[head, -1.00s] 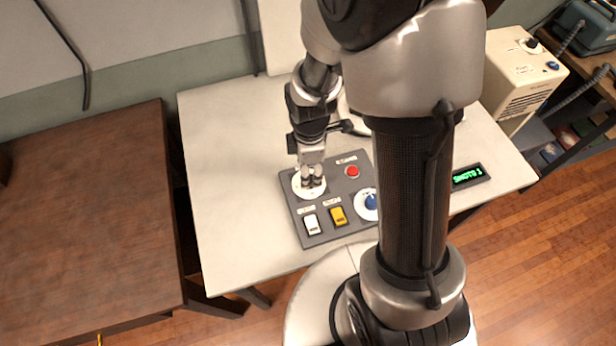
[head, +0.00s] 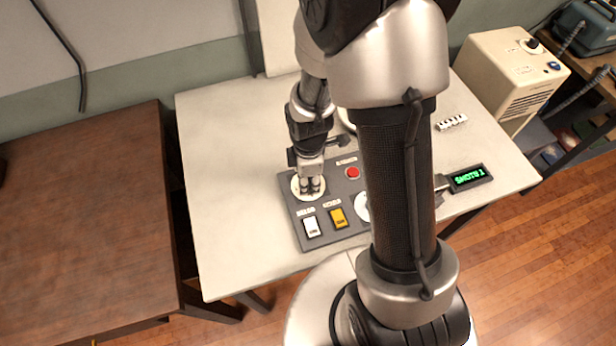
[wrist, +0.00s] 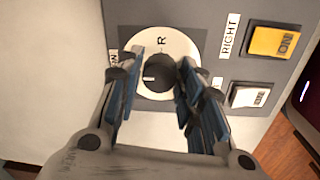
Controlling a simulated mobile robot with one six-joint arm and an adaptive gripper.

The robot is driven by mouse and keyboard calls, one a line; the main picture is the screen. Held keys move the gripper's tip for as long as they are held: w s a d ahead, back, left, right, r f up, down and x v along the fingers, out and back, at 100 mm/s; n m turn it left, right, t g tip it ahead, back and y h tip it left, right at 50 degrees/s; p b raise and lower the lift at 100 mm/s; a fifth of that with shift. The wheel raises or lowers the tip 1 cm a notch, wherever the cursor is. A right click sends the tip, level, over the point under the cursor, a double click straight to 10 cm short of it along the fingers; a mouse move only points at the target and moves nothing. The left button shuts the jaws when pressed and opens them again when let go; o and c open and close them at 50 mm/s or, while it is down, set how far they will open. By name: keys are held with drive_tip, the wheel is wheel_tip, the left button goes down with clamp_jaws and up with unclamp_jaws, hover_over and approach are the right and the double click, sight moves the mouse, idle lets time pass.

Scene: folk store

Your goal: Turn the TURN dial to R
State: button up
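The dial is a black round knob (wrist: 158,73) on a white disc with the letter R (wrist: 163,42) printed on it. A small white mark on the knob points left in the wrist view, away from the R. My gripper (wrist: 162,68) has a finger on each side of the knob, with a slim gap showing beside it; I cannot tell whether the tips touch it. In the head view my gripper (head: 310,187) points down at the white disc (head: 297,190) on the grey panel (head: 296,222). The dial's name label is partly hidden by a finger.
The panel also has a white switch (head: 311,226), a yellow switch (head: 338,217) and a red button (head: 352,173). Another white disc (head: 362,207) is mostly hidden by my arm. A green-lit display (head: 469,178) lies at right. The table (head: 232,200) is clear left of the panel.

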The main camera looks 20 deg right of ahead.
drive_tip(key=c, duration=0.6)
drive_tip(key=m, duration=0.3)
drive_tip(key=shift+m, duration=0.3)
drive_tip(key=m+b, duration=0.1)
drive_tip(key=m, duration=0.2)
drive_tip(key=shift+m, duration=0.3)
drive_tip(key=m+b, duration=0.1)
drive_tip(key=m, duration=0.4)
drive_tip(key=shift+w, duration=0.1)
drive_tip(key=shift+m+g+b, duration=0.3)
drive_tip(key=shift+m+b, duration=0.05)
drive_tip(key=shift+m, duration=2.45)
